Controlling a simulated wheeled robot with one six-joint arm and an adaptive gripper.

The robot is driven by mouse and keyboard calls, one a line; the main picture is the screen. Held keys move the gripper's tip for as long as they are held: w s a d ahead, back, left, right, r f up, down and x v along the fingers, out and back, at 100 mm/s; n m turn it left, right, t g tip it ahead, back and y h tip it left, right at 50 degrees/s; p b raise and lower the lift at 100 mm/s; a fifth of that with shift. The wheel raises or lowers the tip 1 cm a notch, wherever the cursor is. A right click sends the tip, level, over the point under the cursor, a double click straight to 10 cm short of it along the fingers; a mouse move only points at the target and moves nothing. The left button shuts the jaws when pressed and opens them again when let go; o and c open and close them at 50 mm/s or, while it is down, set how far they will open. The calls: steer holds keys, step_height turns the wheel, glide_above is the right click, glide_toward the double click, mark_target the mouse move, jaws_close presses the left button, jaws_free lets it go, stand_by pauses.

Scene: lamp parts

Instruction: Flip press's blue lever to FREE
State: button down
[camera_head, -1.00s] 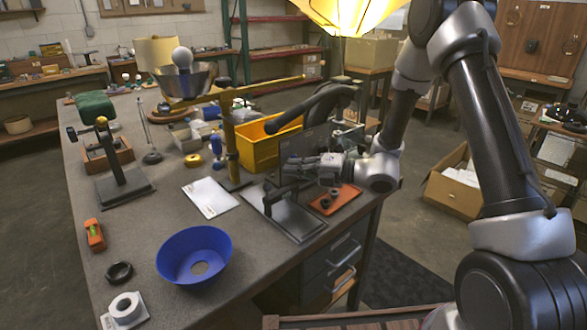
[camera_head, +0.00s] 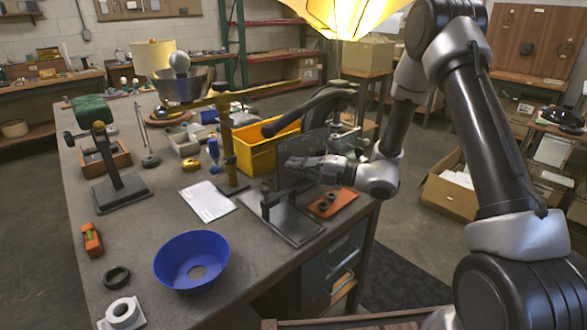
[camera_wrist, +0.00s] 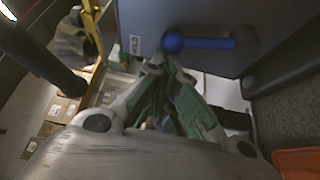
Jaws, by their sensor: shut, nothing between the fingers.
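The press (camera_head: 315,146) stands near the right edge of the workbench, with a dark upright plate, a long black handle and a flat base (camera_head: 296,224). In the wrist view, its blue lever (camera_wrist: 212,43) lies roughly level across the grey plate (camera_wrist: 200,14). A HOLD label (camera_wrist: 135,44) sits left of the lever's rounded left end. No FREE label shows. My gripper (camera_wrist: 165,64) is shut and empty, its fingertips just below the lever's left end; I cannot tell whether they touch.
A yellow bin (camera_head: 262,152) stands behind the press. An orange tray with dark rings (camera_head: 330,204) lies to its right. A white sheet (camera_head: 207,201) and a blue bowl (camera_head: 191,262) lie on the left and front. A brass post (camera_head: 228,150) stands left of the bin.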

steer(key=shift+w+d+r+m+y, duration=0.3)
steer(key=shift+w+d+m, duration=0.1)
steer(key=shift+m, duration=0.2)
steer(key=shift+w+d+r, duration=0.3)
steer(key=shift+w+d, duration=0.35)
steer(key=shift+d, duration=0.25)
steer(key=shift+w+d, duration=0.6)
steer(key=shift+d, duration=0.15)
steer(key=shift+d, duration=0.1)
